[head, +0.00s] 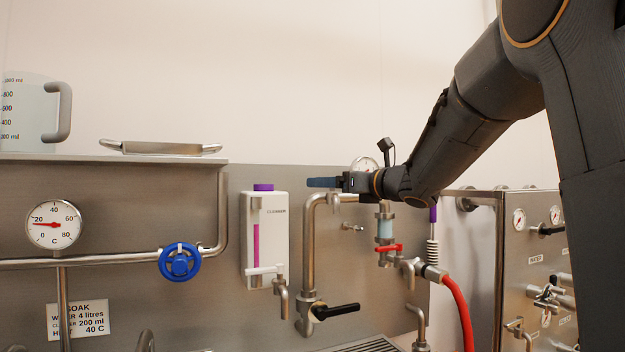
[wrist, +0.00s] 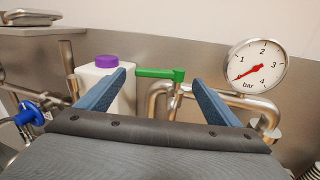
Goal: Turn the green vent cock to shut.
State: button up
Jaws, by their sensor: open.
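My gripper (wrist: 158,79) is open, with one blue finger on each side of the handle in the picture. The handle appears beyond the fingertips; I see no contact. In the head view my gripper (head: 322,183) is level, pointing left above the bent pipe (head: 309,240). The green cock cannot be seen there.
A white cleaner bottle (head: 265,238) with a purple cap is left of the pipe. A pressure gauge (wrist: 257,66) stands close on the right in the wrist view. A red-handled valve (head: 390,248), black lever (head: 335,311) and blue handwheel (head: 180,262) sit lower. The wall above is clear.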

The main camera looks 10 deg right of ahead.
aim_at(315, 193)
jog(key=shift+n, duration=0.4)
jog(key=p+x, duration=0.1)
jog(key=x, duration=0.3)
jog(key=p+x, duration=0.2)
jog(key=x, duration=0.2)
jog(key=shift+w+a+r, duration=0.15)
jog(key=shift+r, duration=0.05)
jog(key=c, duration=1.5)
jog(key=shift+f+b, duration=0.1)
jog(key=shift+b, duration=0.2)
